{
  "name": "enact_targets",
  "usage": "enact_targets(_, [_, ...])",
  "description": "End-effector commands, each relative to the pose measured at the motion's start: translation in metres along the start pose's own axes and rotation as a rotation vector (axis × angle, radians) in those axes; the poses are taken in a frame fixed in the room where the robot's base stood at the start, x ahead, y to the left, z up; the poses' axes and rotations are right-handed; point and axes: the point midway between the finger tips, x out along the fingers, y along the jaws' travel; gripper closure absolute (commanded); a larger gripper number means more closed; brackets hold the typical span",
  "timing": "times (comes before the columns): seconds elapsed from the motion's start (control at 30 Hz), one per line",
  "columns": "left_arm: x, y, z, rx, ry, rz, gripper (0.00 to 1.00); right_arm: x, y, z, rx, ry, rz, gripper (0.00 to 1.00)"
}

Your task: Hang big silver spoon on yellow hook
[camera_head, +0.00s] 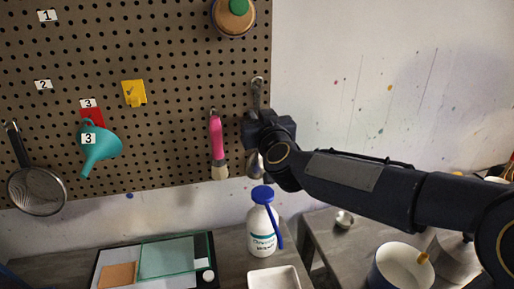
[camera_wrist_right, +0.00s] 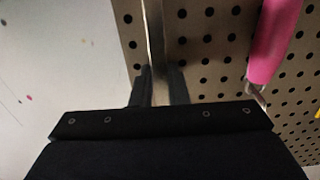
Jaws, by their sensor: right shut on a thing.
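The big silver spoon (camera_head: 257,88) hangs at the right edge of the pegboard, its handle top at a hook. Its bowl shows partly below my gripper. My right gripper (camera_head: 258,118) is shut on the spoon's handle; the handle (camera_wrist_right: 154,40) runs up between the fingers (camera_wrist_right: 158,88) in the right wrist view. The yellow hook (camera_head: 134,93) is on the pegboard, left of the spoon, with nothing hanging on it. My left gripper is not in view.
A pink-handled brush (camera_head: 216,140) hangs just left of my right gripper. A teal funnel (camera_head: 100,148) and a strainer (camera_head: 37,190) hang further left. A white bottle (camera_head: 262,228) with a blue cap stands below on the table. A round wooden item (camera_head: 233,18) is above.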

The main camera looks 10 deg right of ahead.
Motion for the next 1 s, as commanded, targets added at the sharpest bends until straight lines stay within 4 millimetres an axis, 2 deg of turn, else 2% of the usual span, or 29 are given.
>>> enact_targets(0.37, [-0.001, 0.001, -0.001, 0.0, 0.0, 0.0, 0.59, -0.002, 0.0, -0.001, 0.001, 0.001, 0.0, 1.0])
enact_targets(1.0, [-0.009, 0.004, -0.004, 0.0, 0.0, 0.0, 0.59, -0.034, 0.0, -0.001, 0.001, 0.0, 0.0, 1.0])
